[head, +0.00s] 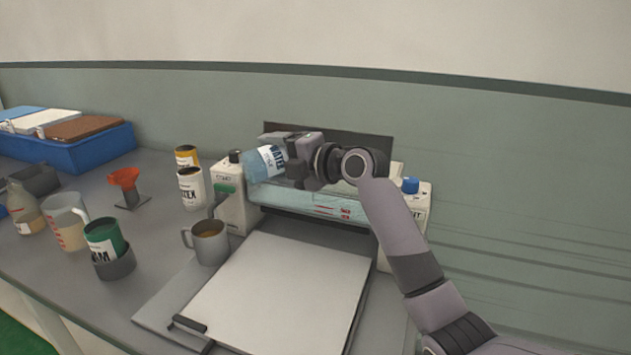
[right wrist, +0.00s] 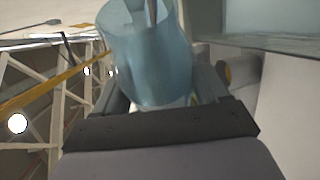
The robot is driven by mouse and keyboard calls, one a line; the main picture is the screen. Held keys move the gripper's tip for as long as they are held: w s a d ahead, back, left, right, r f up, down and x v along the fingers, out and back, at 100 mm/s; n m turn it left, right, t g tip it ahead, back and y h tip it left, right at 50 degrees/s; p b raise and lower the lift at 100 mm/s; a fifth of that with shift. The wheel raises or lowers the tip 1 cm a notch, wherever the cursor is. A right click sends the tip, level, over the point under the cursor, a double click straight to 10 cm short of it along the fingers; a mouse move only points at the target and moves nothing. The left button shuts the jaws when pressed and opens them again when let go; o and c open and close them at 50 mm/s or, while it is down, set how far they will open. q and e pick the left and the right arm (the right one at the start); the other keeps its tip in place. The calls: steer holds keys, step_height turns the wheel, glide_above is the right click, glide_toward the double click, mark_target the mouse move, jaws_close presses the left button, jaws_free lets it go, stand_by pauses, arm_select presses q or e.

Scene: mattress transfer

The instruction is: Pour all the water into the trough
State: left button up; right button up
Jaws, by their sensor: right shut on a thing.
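The light-blue container labelled WATER (head: 264,163) lies tilted over the left part of the trough. My right gripper (head: 288,160) is shut on it, and its arm comes in from the right. In the right wrist view the translucent blue container (right wrist: 150,60) sits between the two fingers of my right gripper (right wrist: 160,95). The clear, bluish trough (head: 310,203) runs between two white end blocks, below the container. How much water is left in the container cannot be told. My left gripper is not in view.
A white flat board (head: 280,295) lies in front of the trough. A grey mug (head: 208,242) stands at its left corner. Several cups and bottles, a red funnel (head: 126,185) and a blue crate (head: 85,150) stand further left. A dark panel (head: 345,143) is behind the trough.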

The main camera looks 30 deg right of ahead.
steer(key=shift+d+f+m+t+y+b, duration=0.25)
steer(key=shift+m+b, duration=0.45)
steer(key=shift+b, duration=0.3)
steer(key=shift+d+f+m+t+y+b, duration=0.15)
steer(key=shift+m+y+b, duration=0.1)
steer(key=shift+m+b, duration=0.6)
stand_by(2.7)
